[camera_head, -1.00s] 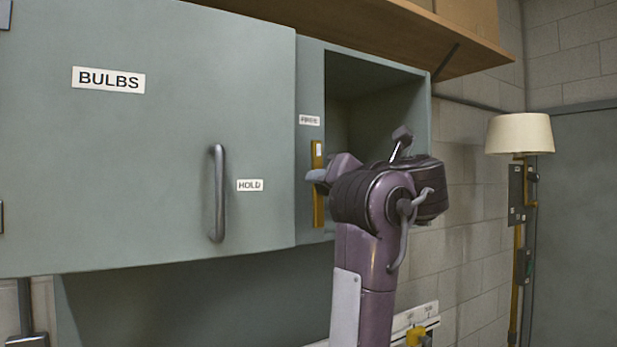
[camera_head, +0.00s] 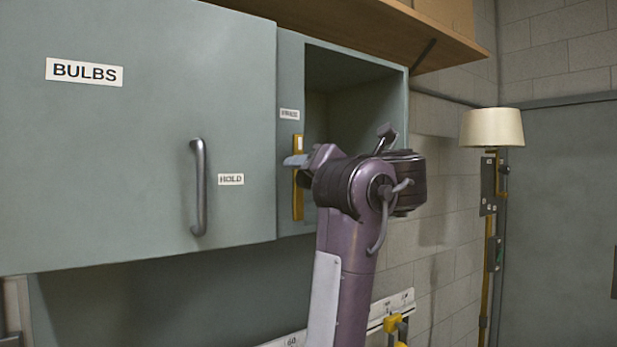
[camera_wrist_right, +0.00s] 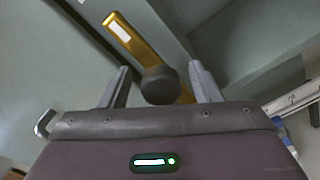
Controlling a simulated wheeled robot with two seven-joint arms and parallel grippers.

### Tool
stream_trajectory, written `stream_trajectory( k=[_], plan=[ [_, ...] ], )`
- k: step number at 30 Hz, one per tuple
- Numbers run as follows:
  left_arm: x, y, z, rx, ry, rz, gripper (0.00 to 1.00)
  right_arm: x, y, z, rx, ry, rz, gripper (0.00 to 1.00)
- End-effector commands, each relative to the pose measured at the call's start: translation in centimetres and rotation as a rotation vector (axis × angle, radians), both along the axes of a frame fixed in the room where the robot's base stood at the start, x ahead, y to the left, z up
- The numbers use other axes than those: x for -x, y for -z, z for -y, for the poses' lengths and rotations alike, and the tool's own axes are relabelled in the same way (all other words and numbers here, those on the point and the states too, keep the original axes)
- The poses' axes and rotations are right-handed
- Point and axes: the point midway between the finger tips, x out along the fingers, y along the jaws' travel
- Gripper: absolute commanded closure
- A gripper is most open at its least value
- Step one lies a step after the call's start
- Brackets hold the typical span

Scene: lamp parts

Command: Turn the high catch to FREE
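The high catch is a yellow bar (camera_head: 298,205) standing upright on the cabinet's narrow panel, right of the door. It also shows in the right wrist view (camera_wrist_right: 145,48), slanting, with a pale patch near one end. A dark round knob (camera_wrist_right: 160,86) shows in front of the bar there. My right gripper (camera_head: 297,161) is at the bar's middle in the head view. In the wrist view its two fingers (camera_wrist_right: 161,86) are apart, one on each side of the knob; I cannot tell whether they touch it. My left gripper is out of view.
A HOLD label (camera_head: 231,179) is left of the catch on the BULBS door (camera_head: 130,150), near its handle (camera_head: 199,187). A blurred label (camera_head: 289,114) is above the catch. An open compartment (camera_head: 350,95) lies right, under a wooden shelf (camera_head: 380,30). A lamp (camera_head: 492,128) stands farther right.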

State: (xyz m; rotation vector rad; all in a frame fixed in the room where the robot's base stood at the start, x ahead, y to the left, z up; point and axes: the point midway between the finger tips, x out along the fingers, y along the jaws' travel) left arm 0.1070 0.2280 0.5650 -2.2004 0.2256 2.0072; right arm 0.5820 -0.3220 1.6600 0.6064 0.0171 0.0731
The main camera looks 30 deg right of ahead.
Motion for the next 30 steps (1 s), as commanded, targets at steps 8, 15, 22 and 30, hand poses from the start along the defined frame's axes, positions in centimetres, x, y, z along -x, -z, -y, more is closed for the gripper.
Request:
stream_trajectory(
  k=[8,15,22,30],
  plan=[
    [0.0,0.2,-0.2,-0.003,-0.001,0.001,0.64,0.1,0.2,0.0,0.002,-0.001,-0.003,0.43],
    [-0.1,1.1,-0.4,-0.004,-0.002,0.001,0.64,2.1,0.4,0.4,0.005,0.004,0.0,0.43],
    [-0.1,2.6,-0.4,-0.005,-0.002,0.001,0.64,5.2,0.5,0.6,0.006,0.003,0.0,0.43],
    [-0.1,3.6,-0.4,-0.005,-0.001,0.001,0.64,7.6,0.3,0.6,0.002,-0.001,-0.001,0.43]
  ],
)
